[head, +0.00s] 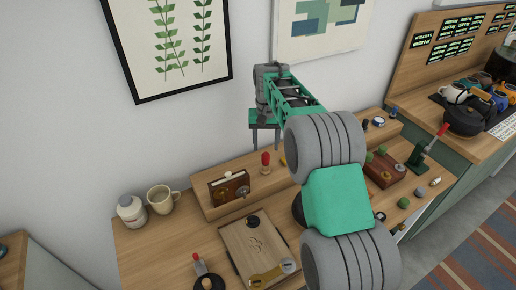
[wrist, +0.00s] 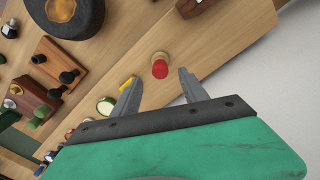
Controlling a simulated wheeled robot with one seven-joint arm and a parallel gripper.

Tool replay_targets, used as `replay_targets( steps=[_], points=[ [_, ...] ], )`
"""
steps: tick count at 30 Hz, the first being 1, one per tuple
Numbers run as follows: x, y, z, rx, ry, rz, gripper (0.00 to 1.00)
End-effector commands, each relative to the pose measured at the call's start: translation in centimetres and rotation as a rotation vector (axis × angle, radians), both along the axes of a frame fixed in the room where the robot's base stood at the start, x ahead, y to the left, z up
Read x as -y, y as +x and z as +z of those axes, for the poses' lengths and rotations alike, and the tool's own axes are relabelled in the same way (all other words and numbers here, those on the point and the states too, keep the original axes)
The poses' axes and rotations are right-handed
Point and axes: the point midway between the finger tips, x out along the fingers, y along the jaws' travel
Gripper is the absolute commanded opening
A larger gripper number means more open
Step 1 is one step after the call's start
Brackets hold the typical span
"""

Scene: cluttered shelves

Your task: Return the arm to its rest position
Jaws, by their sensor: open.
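My arm (head: 325,195) reaches up and away over the wooden bench, with green and dark grey links. My gripper (head: 265,145) hangs above the back of the bench near the wall, pointing down, its two grey fingers apart with nothing between them. In the wrist view the fingers (wrist: 160,82) are spread. A red-topped piece (wrist: 160,68) stands on the wood beyond the fingertips; in the head view the red piece (head: 266,163) is below the gripper, apart from it.
A wooden bench (head: 150,240) holds a white jar (head: 131,210), a cream mug (head: 160,199), a brown box (head: 229,188) and a wooden board (head: 255,245). A green press with a red handle (head: 427,148) stands right. Framed pictures hang behind. A kettle (head: 465,118) stands on the right counter.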

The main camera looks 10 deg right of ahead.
Motion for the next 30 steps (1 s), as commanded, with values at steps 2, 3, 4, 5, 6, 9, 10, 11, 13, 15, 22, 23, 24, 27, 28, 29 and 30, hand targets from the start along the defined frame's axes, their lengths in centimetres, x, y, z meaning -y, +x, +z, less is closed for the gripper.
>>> replay_targets(
  steps=[2,3,4,5,6,9,10,11,13,15,22,23,24,27,28,29,30],
  points=[
    [0.0,0.1,0.1,0.005,0.000,0.018,0.52],
    [0.0,0.9,0.1,0.038,-0.001,0.045,0.52],
    [0.0,1.5,-0.2,0.065,-0.002,0.069,0.52],
    [0.0,0.8,-1.7,0.048,-0.002,0.082,0.52],
    [0.0,-0.3,-3.4,0.024,-0.001,0.096,0.52],
    [0.0,-4.7,-8.1,-0.064,0.003,0.128,0.52],
    [0.0,-6.5,-9.1,-0.089,0.005,0.138,0.52],
    [0.1,-8.2,-9.6,-0.104,0.006,0.147,0.52],
    [0.1,-12.1,-9.7,-0.125,0.009,0.165,0.52],
    [0.0,-16.3,-8.8,-0.127,0.009,0.181,0.52],
    [0.0,-28.9,-3.9,-0.027,-0.001,0.194,0.52],
    [-0.1,-29.7,-3.2,0.001,-0.003,0.194,0.52],
    [-0.1,-30.3,-2.1,0.046,-0.008,0.195,0.52],
    [-0.2,-29.6,1.7,0.189,-0.020,0.196,0.52],
    [-0.2,-29.2,2.9,0.229,-0.024,0.196,0.52],
    [-0.2,-28.9,3.7,0.258,-0.026,0.197,0.52],
    [-0.2,-28.8,4.5,0.285,-0.029,0.197,0.52]
  ],
)
